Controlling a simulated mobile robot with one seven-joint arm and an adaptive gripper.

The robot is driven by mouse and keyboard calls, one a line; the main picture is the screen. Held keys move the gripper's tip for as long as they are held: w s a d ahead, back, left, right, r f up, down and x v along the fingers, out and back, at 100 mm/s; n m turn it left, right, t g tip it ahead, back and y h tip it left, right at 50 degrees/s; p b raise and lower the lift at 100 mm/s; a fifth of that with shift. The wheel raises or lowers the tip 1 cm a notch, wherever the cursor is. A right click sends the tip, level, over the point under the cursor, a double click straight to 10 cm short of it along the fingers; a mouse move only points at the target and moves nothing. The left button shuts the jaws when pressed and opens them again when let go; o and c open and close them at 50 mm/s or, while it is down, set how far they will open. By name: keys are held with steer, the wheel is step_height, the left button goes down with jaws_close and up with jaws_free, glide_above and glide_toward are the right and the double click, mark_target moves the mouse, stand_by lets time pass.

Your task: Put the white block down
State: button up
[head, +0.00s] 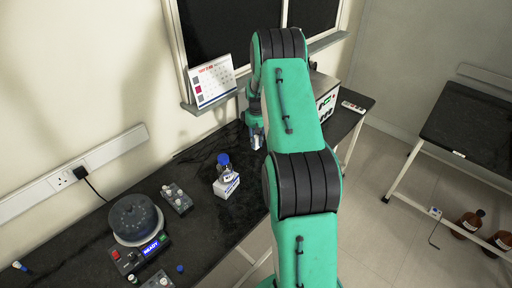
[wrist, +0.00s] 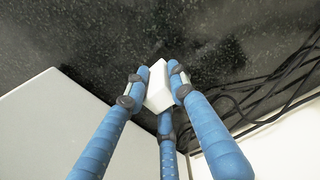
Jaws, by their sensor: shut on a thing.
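The white block (wrist: 158,96) is between the blue fingers of my gripper (wrist: 159,78) in the wrist view. The fingers are shut on its sides, and its pale top corner shows between the tips. Black speckled bench top (wrist: 150,38) lies beyond it; I cannot tell whether the block touches it. In the head view my gripper (head: 257,138) is low over the far part of the black bench (head: 205,160), left of my green arm. The block cannot be made out there.
A large pale box side (wrist: 70,125) is close at left in the wrist view, and dark cables (wrist: 265,95) lie at right. In the head view, a blue-capped bottle (head: 224,168), a small control box (head: 176,199) and a round dark device (head: 133,217) stand nearer on the bench.

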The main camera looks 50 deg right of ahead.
mark_target(256, 146)
steer(key=shift+f+b, duration=0.35)
steer(key=shift+f, duration=1.25)
steer(key=shift+f, duration=0.15)
steer(key=o, duration=0.9)
steer(key=shift+o, duration=0.2)
step_height(256, 146, up, 12)
steer(key=shift+r+p, duration=0.15)
steer(key=shift+p, duration=1)
steer(key=shift+r, duration=0.1)
